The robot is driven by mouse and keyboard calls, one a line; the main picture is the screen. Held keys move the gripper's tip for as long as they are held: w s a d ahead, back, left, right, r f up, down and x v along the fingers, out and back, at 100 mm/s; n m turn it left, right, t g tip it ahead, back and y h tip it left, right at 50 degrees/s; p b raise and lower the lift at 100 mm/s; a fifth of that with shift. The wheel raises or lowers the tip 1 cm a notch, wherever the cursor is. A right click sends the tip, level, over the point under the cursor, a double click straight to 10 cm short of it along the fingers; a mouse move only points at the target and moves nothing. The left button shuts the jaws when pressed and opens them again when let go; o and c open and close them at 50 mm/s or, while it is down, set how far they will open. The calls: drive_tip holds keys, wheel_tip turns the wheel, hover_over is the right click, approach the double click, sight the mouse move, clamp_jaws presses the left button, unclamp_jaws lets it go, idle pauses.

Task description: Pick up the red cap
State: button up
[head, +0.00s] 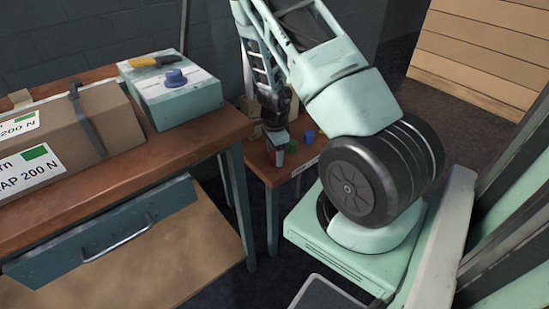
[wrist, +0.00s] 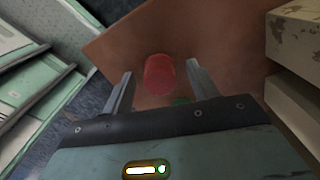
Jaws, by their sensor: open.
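In the wrist view the red cap (wrist: 159,75) is a rounded red piece over the brown table top. It shows between the two fingers of my gripper (wrist: 159,72), with a visible gap on each side. My gripper is open and holds nothing. How far the cap is below the fingertips is hard to judge. In the head view my gripper (head: 279,146) is low over the small brown table (head: 262,168), and the red cap cannot be made out clearly there.
A green piece (wrist: 181,101) shows just below the red cap in the wrist view. Pale boxes (wrist: 296,40) stand at the right. A larger workbench (head: 205,133) is at the left.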

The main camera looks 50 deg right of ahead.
drive_tip(key=shift+f, duration=0.1)
drive_tip(key=c, duration=1)
wheel_tip(320, 180, up, 10)
drive_tip(key=p, duration=0.3)
